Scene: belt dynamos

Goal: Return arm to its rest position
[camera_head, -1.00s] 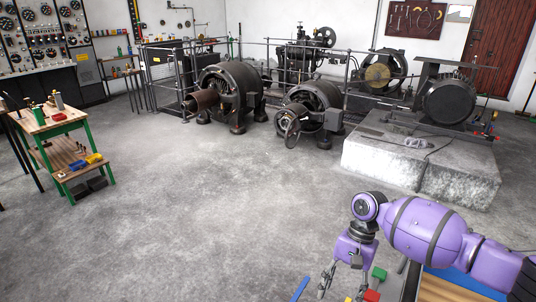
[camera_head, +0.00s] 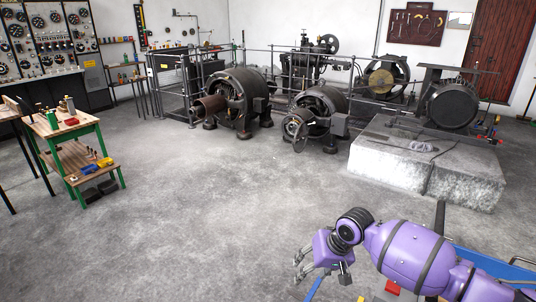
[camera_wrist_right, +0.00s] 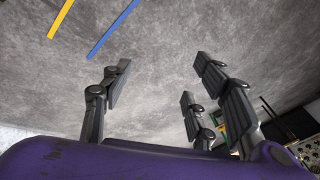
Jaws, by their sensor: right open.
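My right arm (camera_head: 410,250) is purple with dark bands and reaches in from the lower right of the head view. Its gripper (camera_head: 318,272) points to the left and down, with its dark fingers spread and nothing between them. In the right wrist view the gripper (camera_wrist_right: 158,78) shows its fingers wide apart, with only grey floor between them. My left arm and gripper are in neither view.
A blue-edged surface (camera_head: 480,262) and a red block (camera_head: 392,288) lie by my right arm, partly hidden. Blue (camera_wrist_right: 112,28) and yellow (camera_wrist_right: 61,18) strips show in the wrist view. A green-legged table (camera_head: 82,128) stands left, a concrete plinth (camera_head: 440,180) right. The middle floor is clear.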

